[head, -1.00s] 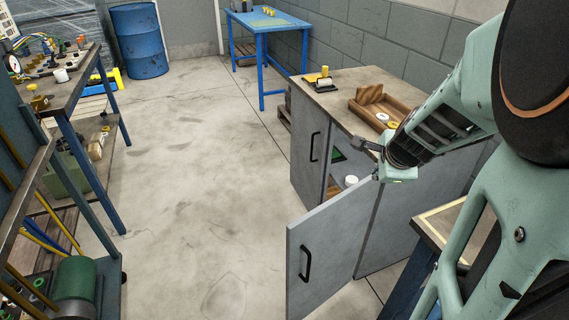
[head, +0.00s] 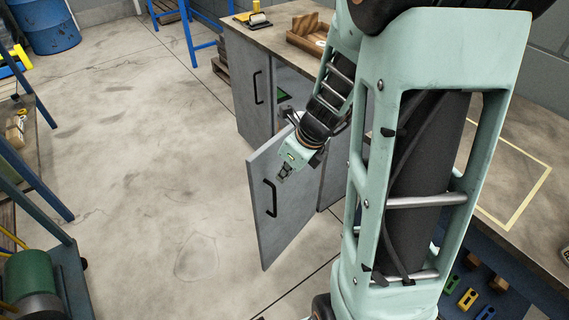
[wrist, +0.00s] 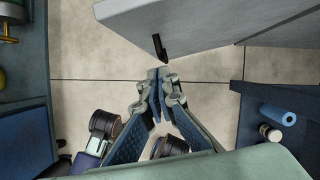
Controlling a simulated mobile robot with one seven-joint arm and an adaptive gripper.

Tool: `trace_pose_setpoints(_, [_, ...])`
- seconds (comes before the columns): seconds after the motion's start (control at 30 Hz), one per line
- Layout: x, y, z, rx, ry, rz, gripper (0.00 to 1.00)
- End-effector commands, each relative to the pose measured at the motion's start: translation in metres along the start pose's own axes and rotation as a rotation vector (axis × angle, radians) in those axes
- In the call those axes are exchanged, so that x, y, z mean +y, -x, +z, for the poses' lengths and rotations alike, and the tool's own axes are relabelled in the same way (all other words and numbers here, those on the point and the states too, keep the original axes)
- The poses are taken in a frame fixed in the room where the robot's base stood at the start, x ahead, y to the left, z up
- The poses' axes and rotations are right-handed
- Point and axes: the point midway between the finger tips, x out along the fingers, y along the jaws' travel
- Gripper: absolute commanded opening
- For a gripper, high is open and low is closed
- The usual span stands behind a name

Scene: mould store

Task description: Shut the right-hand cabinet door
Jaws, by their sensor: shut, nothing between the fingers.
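The right-hand cabinet door (head: 295,205) is a grey panel standing wide open, with a black bar handle (head: 270,197) on its outer face. My gripper (head: 285,174) is shut and empty, pointing down near the top of this door, above and right of the handle in the head view. In the wrist view the door (wrist: 205,20) crosses the top, with its handle (wrist: 160,48) just beyond my closed fingertips (wrist: 159,76). I cannot tell whether they touch the door. My arm hides part of the cabinet opening.
The left-hand cabinet door (head: 248,88) is closed. Open concrete floor (head: 150,150) lies left of the door.

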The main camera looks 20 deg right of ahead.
Motion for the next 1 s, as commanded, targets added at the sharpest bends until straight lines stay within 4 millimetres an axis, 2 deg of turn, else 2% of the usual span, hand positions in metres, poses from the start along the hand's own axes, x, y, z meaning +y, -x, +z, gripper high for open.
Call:
trace_pose_setpoints(0.03, [0.000,-0.017,-0.003,0.002,-0.001,0.000,0.00])
trace_pose_setpoints(0.17, [0.000,-0.040,-0.002,0.001,0.001,0.000,0.00])
trace_pose_setpoints(0.2, [-0.001,-0.037,0.008,-0.001,0.006,-0.001,0.00])
trace_pose_setpoints(0.3, [-0.001,-0.041,0.022,0.000,0.005,-0.002,0.00])
trace_pose_setpoints(0.43, [-0.001,-0.045,0.033,0.001,0.002,-0.002,0.00])
trace_pose_setpoints(1.0, [-0.001,-0.046,0.040,0.001,-0.005,-0.005,0.00])
